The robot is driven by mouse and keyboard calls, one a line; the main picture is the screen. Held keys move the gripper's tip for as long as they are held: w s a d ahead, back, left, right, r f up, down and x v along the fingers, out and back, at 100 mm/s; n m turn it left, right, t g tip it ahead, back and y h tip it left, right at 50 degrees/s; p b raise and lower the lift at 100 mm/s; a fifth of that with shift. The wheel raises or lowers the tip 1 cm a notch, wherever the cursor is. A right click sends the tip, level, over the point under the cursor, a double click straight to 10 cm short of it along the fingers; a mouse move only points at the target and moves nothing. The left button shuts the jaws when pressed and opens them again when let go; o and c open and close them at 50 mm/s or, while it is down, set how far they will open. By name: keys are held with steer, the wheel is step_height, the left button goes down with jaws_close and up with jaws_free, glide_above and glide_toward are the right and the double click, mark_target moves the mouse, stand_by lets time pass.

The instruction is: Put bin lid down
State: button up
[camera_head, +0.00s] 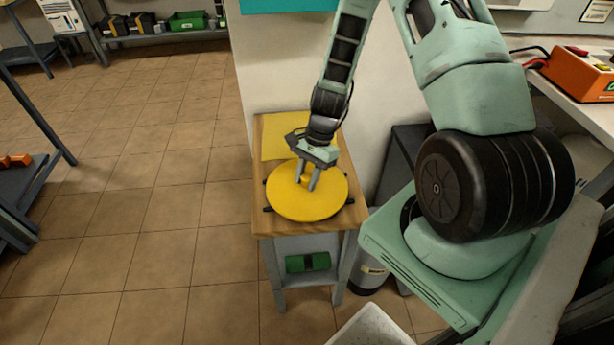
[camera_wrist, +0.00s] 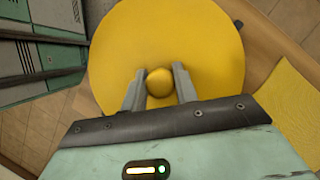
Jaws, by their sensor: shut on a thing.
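The bin lid (camera_head: 325,204) is a round yellow disc with a small round knob in its middle. In the head view it is at the top of a small wooden-topped stand (camera_head: 263,222). I cannot tell whether it touches the top or is slightly above it. Dark bits show at its edge. My gripper (camera_head: 306,184) points down at the centre of the lid and is shut on its knob. In the wrist view the lid (camera_wrist: 200,50) fills the upper middle, and the knob (camera_wrist: 160,82) sits between the two fingers of my gripper (camera_wrist: 160,88).
A yellow square sheet (camera_head: 279,138) lies on the stand behind the lid. A green item (camera_head: 308,262) is on the lower shelf. A grey cylinder (camera_head: 370,275) stands right of the stand. An orange box (camera_head: 575,78) is on the right bench. The tiled floor at left is clear.

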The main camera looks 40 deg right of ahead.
steer(key=shift+f, duration=0.15)
steer(key=o, duration=1)
steer(key=shift+o, duration=0.2)
